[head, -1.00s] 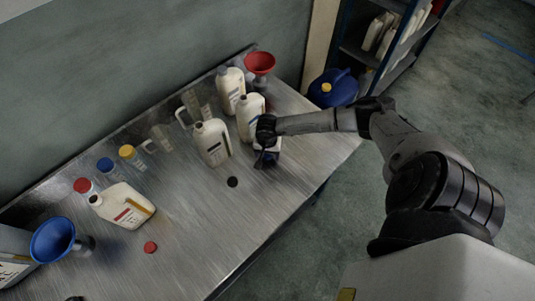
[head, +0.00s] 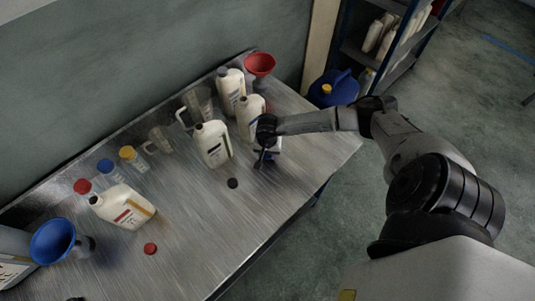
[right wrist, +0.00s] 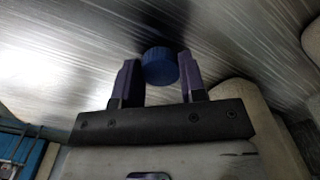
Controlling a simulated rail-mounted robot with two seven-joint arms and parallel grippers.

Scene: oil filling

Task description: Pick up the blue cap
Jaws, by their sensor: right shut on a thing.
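The blue cap (right wrist: 160,67) shows in the right wrist view, between the two fingers of my right gripper (right wrist: 160,78). The fingers touch it on both sides and are shut on it. In the head view my right gripper (head: 266,157) is low over the metal table (head: 200,225), in front of the white bottles; there the cap is too small and covered to make out. Whether the cap is touching the table cannot be told. My left gripper is not in view.
White bottles (head: 212,145) (head: 250,118) stand close to the gripper, and another item is partly hidden behind it. A black cap (head: 232,183) and a red cap (head: 150,248) lie on the table. A red funnel (head: 260,64) stands at the back. The front right of the table is clear.

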